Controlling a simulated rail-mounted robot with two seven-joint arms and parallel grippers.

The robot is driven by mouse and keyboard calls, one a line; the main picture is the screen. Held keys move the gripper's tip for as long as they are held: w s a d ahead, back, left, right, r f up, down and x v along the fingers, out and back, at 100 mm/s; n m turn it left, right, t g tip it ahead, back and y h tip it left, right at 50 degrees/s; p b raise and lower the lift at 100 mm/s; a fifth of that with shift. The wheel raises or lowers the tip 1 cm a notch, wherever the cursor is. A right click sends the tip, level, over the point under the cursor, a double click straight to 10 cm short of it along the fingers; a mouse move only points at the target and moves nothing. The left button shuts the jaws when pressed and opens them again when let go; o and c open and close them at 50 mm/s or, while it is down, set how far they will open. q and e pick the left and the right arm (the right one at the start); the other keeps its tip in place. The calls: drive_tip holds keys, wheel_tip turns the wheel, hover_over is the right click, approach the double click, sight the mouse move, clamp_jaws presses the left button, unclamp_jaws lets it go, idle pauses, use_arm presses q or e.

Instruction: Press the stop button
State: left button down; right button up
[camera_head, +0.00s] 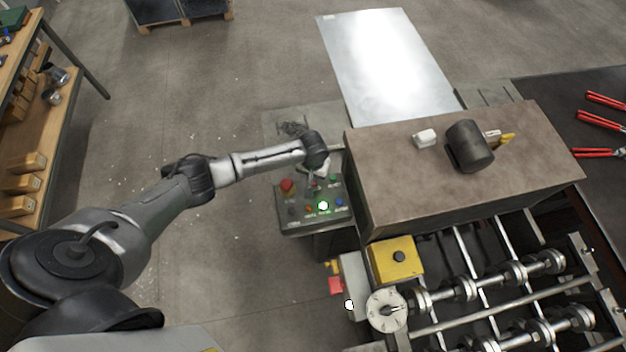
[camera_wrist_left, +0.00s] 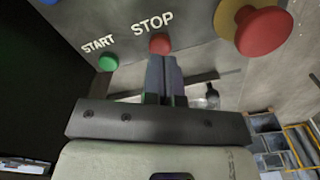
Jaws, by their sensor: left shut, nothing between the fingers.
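The control panel (camera_head: 296,218) stands left of the brown-topped machine. In the left wrist view the small red stop button (camera_wrist_left: 160,43) sits under the word STOP, between the green start button (camera_wrist_left: 108,62) and a large red mushroom button (camera_wrist_left: 265,31) on a yellow collar. My left gripper (camera_head: 312,183) is over the panel, its fingers shut and empty. In the wrist view its fingertips (camera_wrist_left: 162,60) are at the stop button's near edge; I cannot tell whether they touch it. In the head view the gripper hides the stop button. My right gripper is out of view.
The mushroom button (camera_head: 287,185) is close left of the gripper, and the green start button (camera_head: 333,180) close right. A lit green button (camera_head: 323,206) is in the front row. The brown machine top (camera_head: 400,190) rises just right of the panel. Open floor lies left.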

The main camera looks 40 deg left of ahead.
use_arm(q)
drive_tip(key=shift+f+b, duration=0.75)
drive_tip(key=shift+f, duration=0.65)
idle(0.7)
drive_tip(key=shift+r, duration=0.2)
wheel_tip(320, 180, up, 7)
drive_tip(key=p, duration=0.8)
drive_tip(key=shift+f, duration=0.1)
idle(0.9)
